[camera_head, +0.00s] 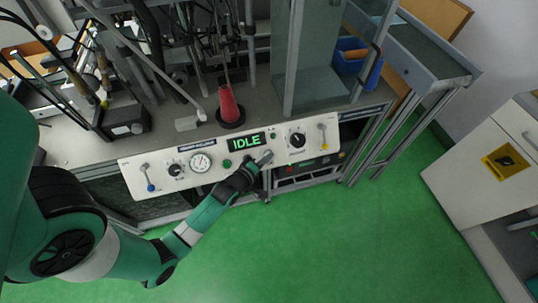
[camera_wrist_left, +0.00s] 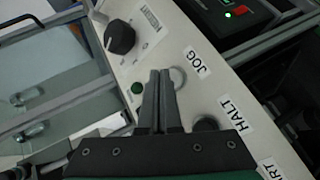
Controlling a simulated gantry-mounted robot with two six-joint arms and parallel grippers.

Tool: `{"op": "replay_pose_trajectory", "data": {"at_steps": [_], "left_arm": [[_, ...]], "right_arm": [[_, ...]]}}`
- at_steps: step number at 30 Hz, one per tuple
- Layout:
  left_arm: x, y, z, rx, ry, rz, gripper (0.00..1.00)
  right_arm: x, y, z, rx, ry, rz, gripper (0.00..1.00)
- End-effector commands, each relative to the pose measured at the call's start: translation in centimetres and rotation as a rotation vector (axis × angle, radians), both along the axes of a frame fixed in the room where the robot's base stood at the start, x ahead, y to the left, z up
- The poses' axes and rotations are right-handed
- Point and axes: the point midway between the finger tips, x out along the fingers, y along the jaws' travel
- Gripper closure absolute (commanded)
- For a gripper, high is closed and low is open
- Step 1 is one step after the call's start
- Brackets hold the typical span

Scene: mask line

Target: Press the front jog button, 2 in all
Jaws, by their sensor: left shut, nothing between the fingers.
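The pale round jog button (camera_wrist_left: 178,77) sits beside the JOG label (camera_wrist_left: 197,62) on the light control panel, in the left wrist view. My left gripper (camera_wrist_left: 160,76) is shut and empty, its fingertips just beside the button and overlapping its edge in the picture. I cannot tell whether they touch it. In the head view my left gripper (camera_head: 264,159) is at the panel's front, below the green display (camera_head: 247,142), which reads IDLE. It hides the jog button there. My right gripper is not in view.
A dark button (camera_wrist_left: 206,124) is by the HALT label (camera_wrist_left: 236,113); another label is cut off. A black knob (camera_wrist_left: 119,37) and a green lamp (camera_wrist_left: 137,88) are close by. The panel also has a gauge (camera_head: 200,162) and levers. A red cone (camera_head: 230,106) stands behind.

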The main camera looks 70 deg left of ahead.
Motion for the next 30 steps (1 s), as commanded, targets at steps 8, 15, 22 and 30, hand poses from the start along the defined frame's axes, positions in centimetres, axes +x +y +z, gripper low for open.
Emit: {"op": "replay_pose_trajectory", "data": {"at_steps": [8,15,22,30], "left_arm": [[0.02,0.27,-0.21,0.000,0.000,0.001,1.00],[0.04,0.51,-0.38,0.002,0.000,0.000,1.00],[0.05,0.67,-0.55,-0.001,-0.001,0.000,1.00],[0.03,0.59,-0.47,-0.001,0.001,0.000,1.00]], "right_arm": [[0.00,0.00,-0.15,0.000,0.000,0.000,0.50],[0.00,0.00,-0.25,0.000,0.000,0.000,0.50],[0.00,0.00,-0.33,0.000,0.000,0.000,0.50],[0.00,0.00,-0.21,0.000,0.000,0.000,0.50]]}}
